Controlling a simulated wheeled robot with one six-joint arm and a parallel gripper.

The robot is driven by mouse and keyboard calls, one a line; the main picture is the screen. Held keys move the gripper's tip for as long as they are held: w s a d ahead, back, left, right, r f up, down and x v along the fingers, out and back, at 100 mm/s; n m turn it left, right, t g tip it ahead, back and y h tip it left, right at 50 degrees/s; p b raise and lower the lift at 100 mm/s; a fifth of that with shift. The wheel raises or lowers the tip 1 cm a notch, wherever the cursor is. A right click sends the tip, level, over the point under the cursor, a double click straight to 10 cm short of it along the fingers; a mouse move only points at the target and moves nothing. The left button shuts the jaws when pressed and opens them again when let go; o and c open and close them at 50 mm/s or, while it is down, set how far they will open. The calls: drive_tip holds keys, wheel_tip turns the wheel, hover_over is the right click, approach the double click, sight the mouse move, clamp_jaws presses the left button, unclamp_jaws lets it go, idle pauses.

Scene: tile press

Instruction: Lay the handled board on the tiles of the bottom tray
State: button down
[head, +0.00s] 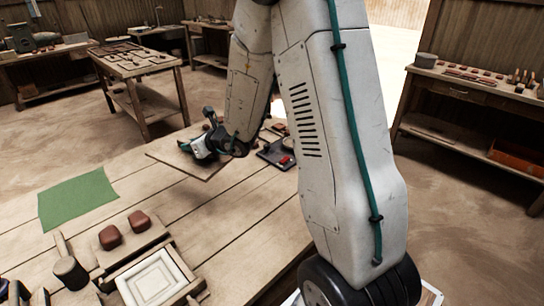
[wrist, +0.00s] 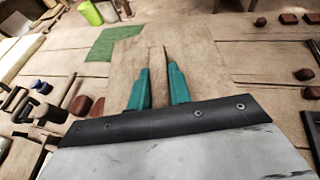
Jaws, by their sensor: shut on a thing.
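The handled board (head: 172,156) is a flat tan wooden panel at the far part of the workbench in the head view. In the wrist view it (wrist: 128,62) spreads out beyond and between the teal fingers. My gripper (head: 190,147) is shut on its handle, which is mostly hidden; the fingers also show in the wrist view (wrist: 158,68). I cannot tell whether the board touches the bench or hangs just above it. A dark tray (head: 268,152) with a reddish tile (head: 287,160) lies right of the board, partly behind my arm. I cannot tell which tray is the bottom one.
A green cloth (head: 77,198) lies flat on the bench at left. A mallet (head: 70,268), two brown blocks (head: 110,237) and a wooden frame with a pale square panel (head: 155,280) stand at the near edge. Bare planks lie between them and the board.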

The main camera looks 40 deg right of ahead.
drive_tip(key=shift+m+h, duration=0.4)
drive_tip(key=d+f, duration=0.1)
drive_tip(key=d, duration=0.1)
drive_tip(key=s+d+f, duration=0.1)
drive_tip(key=d, duration=0.2)
drive_tip(key=s+d+f, duration=0.1)
drive_tip(key=d, duration=0.2)
drive_tip(key=shift+s+d+f, duration=0.15)
drive_tip(key=shift+f, duration=0.15)
drive_tip(key=s+d+f+h, duration=0.1)
drive_tip(key=s+d+f, duration=0.2)
drive_tip(key=s+d, duration=0.2)
drive_tip(key=s+d+f+m, duration=0.1)
drive_tip(key=s+d+f, duration=0.3)
drive_tip(key=d, duration=0.3)
drive_tip(key=s+d+f+m+h, duration=0.1)
drive_tip(key=s+d+f, duration=0.3)
drive_tip(key=s+d, duration=0.2)
drive_tip(key=shift+s+d+f+t+h, duration=0.15)
drive_tip(key=shift+s+d+t+h, duration=0.2)
drive_tip(key=shift+d, duration=0.25)
hover_over(255, 179)
drive_tip(key=shift+s+d+f, duration=0.15)
drive_tip(key=shift+s+f, duration=0.1)
drive_tip(key=shift+f, duration=0.45)
drive_tip(key=shift+w+a+f, duration=0.2)
drive_tip(key=shift+w, duration=0.1)
drive_tip(key=shift+d+f, duration=0.1)
drive_tip(key=shift+f, duration=1.5)
drive_tip(key=shift+f, duration=0.15)
